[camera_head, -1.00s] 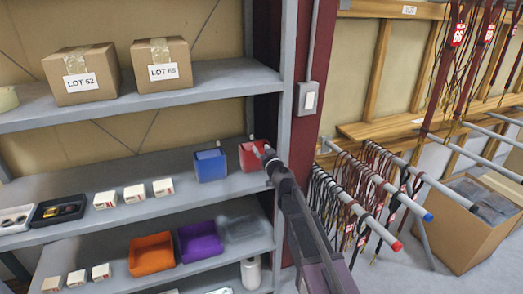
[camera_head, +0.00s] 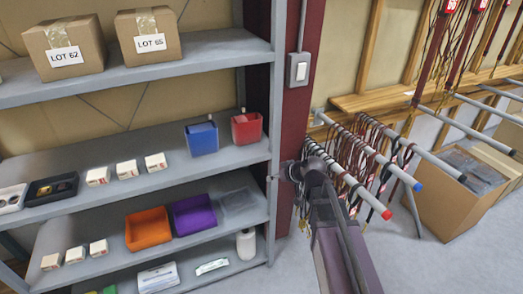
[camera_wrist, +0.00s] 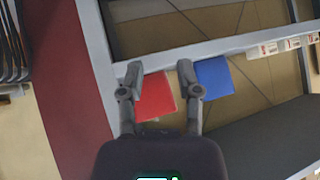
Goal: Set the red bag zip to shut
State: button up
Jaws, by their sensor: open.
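The red bag (camera_head: 246,128) stands upright on the middle shelf at its right end, beside the shelf post. A small pale tab shows at its top edge; I cannot tell whether the zip is open or shut. The blue bag (camera_head: 202,140) stands just left of it. My gripper (camera_head: 274,178) is at the shelf post, lower right of the red bag and apart from it. In the wrist view my gripper (camera_wrist: 158,70) is open and empty, with the red bag (camera_wrist: 155,98) seen between its fingers and the blue bag (camera_wrist: 213,77) to the right.
The grey shelf post (camera_head: 279,110) and dark red column (camera_head: 300,120) stand close to my gripper. Small white boxes (camera_head: 126,168) line the middle shelf. Orange (camera_head: 147,229) and purple (camera_head: 193,214) bins sit below. Rails with hanging cords (camera_head: 365,185) are at the right.

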jog(key=s+d+f+m+g+h, duration=0.3)
jog(key=s+d, duration=0.5)
jog(key=s+d+f+m+g+h, duration=0.3)
jog(key=s+d+h, duration=0.1)
jog(key=s+d, duration=0.3)
jog(key=shift+s+d+f+m+h, duration=0.2)
jog(key=shift+s+d+m+h, duration=0.15)
jog(key=shift+d, duration=0.6)
